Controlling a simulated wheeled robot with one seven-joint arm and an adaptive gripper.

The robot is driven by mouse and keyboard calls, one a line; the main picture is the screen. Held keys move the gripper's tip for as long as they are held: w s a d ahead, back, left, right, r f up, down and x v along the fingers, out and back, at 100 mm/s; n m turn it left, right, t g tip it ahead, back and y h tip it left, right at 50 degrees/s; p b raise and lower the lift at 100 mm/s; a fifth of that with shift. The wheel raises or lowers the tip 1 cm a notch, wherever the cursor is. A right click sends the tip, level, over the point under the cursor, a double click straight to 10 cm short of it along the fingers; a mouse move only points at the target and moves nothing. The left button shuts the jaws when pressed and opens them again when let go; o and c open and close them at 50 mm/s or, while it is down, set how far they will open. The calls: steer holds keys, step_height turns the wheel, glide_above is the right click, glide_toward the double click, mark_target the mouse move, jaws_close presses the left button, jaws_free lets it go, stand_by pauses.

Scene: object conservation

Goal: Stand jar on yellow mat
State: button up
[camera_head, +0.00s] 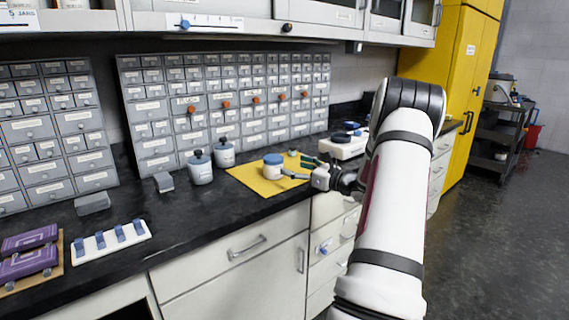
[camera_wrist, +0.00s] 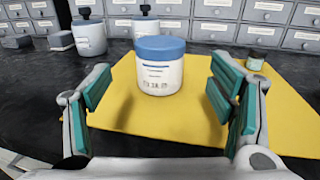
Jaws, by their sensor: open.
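The jar is white with a blue lid (camera_head: 272,167) and stands upright on the yellow mat (camera_head: 250,182), near the mat's middle in the head view. In the wrist view the jar (camera_wrist: 160,72) is ahead of my gripper, with the mat (camera_wrist: 135,110) spread beneath and around it. My gripper (camera_head: 297,168) is at the right of the jar in the head view. In the wrist view its green-padded fingers (camera_wrist: 165,95) are wide apart and empty, with the jar beyond and between them. I see no contact between fingers and jar.
Two grey lidded canisters (camera_head: 200,168) (camera_head: 224,154) stand left of the mat. Grey drawer cabinets (camera_head: 225,100) line the back. A white rack with blue pieces (camera_head: 110,241) lies at the left.

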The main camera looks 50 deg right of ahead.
steer(key=shift+s+a, duration=0.1)
steer(key=shift+s, duration=1.05)
steer(key=w+a+r+n+g+y, duration=0.25)
steer(key=a+n, duration=0.25)
steer(key=a, duration=0.6)
steer(key=w+a+r+n+g+y, duration=0.1)
steer(key=a+r+n+g+y, duration=0.3)
steer(key=a, duration=0.7)
steer(key=w+a+r+n+g+y, duration=0.25)
steer(key=a+n, duration=0.35)
steer(key=a, duration=0.5)
steer(key=s+a+n+g+h, duration=0.1)
steer(key=s+a+n+g, duration=0.6)
steer(key=s+a+n, duration=0.85)
steer(key=s+a+f+n+h, duration=0.1)
steer(key=s+f+n+h, duration=0.1)
steer(key=s, duration=0.6)
steer(key=s+a+f+n+h, duration=0.2)
steer(key=s+n+h, duration=0.2)
steer(key=s, duration=0.4)
steer(key=shift+s+g+h, duration=0.3)
steer(key=shift+s+h, duration=0.1)
steer(key=shift+h, duration=0.1)
steer(key=shift+r, duration=0.1)
